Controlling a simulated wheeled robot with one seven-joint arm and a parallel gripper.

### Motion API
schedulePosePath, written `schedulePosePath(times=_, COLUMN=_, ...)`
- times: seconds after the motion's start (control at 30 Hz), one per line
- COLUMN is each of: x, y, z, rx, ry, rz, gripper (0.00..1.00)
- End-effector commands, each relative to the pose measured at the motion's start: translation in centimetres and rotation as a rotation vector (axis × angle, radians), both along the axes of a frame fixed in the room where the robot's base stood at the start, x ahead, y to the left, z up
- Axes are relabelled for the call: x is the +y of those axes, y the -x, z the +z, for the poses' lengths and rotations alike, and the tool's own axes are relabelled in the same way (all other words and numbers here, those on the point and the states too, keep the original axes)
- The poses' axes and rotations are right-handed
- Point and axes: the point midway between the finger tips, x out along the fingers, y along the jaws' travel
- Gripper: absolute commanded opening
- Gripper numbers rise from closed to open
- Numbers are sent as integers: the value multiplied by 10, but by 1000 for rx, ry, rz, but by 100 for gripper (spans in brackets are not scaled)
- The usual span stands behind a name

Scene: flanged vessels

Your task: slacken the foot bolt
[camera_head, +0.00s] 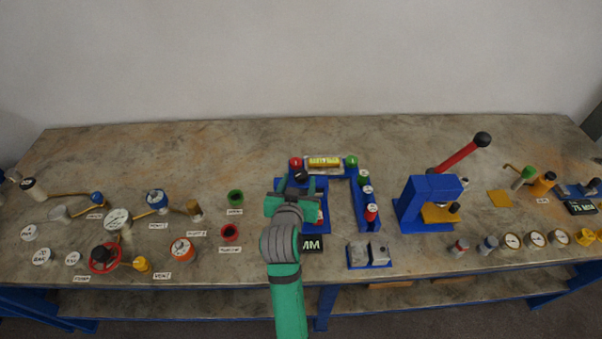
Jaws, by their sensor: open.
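My gripper (290,198) is open, over the left side of a blue frame (361,205) at the middle of the bench. My wrist and green arm hide part of this frame. I cannot tell which part is the foot bolt. Whether the jaws touch anything is hidden.
Right of the frame stands a blue press (427,203) with a raised red lever (458,155). A small blue-based block (369,254) lies at the front. Labelled vessels, a red handwheel (104,257) and green and red cups crowd the left. The bench's back strip is clear.

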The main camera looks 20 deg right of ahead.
Motion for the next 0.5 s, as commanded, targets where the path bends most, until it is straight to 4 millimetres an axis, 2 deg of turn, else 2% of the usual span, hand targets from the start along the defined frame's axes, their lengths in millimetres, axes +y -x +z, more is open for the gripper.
schedulePosePath(times=0.23, x=-17, y=-34, z=-16, rx=1, ry=0, rz=0, gripper=51)
schedulePosePath(times=0.5, x=-24, y=-49, z=-23, rx=0, ry=0, rz=1, gripper=51)
